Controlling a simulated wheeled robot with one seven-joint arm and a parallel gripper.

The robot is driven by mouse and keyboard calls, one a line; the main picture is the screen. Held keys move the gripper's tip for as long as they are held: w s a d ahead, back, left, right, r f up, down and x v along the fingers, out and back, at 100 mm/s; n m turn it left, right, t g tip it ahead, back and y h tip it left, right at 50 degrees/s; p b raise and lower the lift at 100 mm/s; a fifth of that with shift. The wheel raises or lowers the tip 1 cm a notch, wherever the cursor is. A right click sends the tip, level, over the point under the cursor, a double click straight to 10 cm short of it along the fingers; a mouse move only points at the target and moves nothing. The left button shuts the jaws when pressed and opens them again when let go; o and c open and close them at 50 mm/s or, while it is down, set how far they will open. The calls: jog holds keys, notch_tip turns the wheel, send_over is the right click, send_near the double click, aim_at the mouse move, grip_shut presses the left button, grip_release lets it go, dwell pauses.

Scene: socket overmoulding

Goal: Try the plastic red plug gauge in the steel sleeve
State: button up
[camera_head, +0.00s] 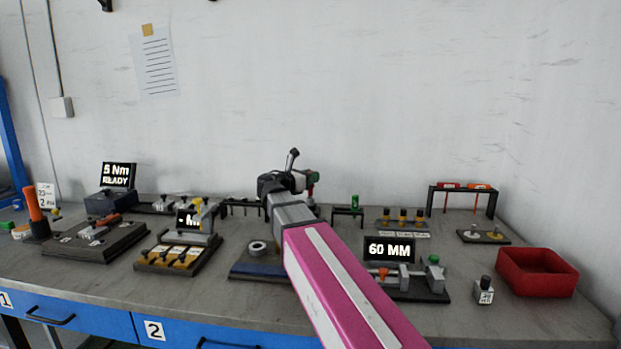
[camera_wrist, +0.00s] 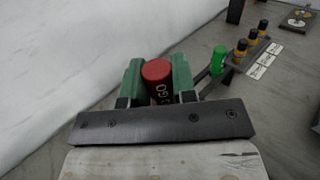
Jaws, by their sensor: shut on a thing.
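My gripper (camera_wrist: 158,82) is shut on a red plug gauge (camera_wrist: 157,70), which sits between its two green finger pads. The gauge has a dark lower part and pale lettering that reads "GO" in part; its lower end is hidden. In the head view my gripper (camera_head: 311,180) is raised above the back of the bench, with the red gauge (camera_head: 311,191) small beneath the pads. A grey ring, seemingly the steel sleeve (camera_head: 257,247), is on a dark blue-topped block (camera_head: 252,269) at lower left of the gripper, apart from the gauge. My arm hides the block's right part.
A green gauge (camera_head: 355,201) stands on a small black rack (camera_head: 347,211) right of my gripper. A fixture with a "60 MM" display (camera_head: 389,250) is at front right, near a red bin (camera_head: 537,271). Fixtures crowd the left.

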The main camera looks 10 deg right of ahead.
jog(key=shift+f, duration=1.85)
dwell(2.2)
jog(key=shift+r, duration=2)
dwell(0.5)
jog(key=shift+r, duration=2.35)
